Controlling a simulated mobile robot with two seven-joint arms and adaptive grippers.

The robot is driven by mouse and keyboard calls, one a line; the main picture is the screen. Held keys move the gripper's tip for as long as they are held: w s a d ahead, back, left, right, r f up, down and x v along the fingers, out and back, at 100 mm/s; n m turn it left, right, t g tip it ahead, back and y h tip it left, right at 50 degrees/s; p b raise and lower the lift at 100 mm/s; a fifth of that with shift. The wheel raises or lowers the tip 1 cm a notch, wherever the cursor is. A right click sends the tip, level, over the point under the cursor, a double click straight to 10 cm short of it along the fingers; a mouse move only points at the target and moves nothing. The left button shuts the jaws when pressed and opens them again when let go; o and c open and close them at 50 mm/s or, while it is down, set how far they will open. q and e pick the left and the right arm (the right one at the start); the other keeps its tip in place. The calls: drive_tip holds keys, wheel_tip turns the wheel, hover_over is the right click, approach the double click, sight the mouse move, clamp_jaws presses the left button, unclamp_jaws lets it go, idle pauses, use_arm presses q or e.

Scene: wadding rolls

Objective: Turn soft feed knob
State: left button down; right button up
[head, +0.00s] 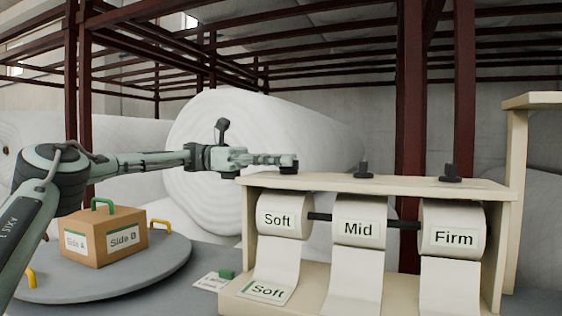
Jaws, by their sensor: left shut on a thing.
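The soft feed knob (289,170) is a small black knob on top of the wooden dispenser, above the roll labelled Soft (284,216). My left gripper (284,162) reaches in from the left at the level of the dispenser top and is shut on this knob, partly covering it. The mid knob (363,170) and the firm knob (450,174) stand free on the same top board (400,184). A strip labelled Soft (268,285) hangs down from the soft roll. My right gripper is not in view.
A roll labelled Mid (359,225) and a roll labelled Firm (452,232) hang beside the soft one. A cardboard box (104,240) stands on a round grey turntable (160,262) at left. A label card (209,281) lies between turntable and dispenser. Large white wadding rolls (220,125) fill the back.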

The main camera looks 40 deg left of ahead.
use_arm(q)
drive_tip(key=shift+r, duration=0.15)
drive_tip(key=c, duration=1.6)
unclamp_jaws()
drive_tip(key=shift+d, duration=0.1)
drive_tip(key=v, duration=0.7)
drive_tip(key=shift+a, duration=0.3)
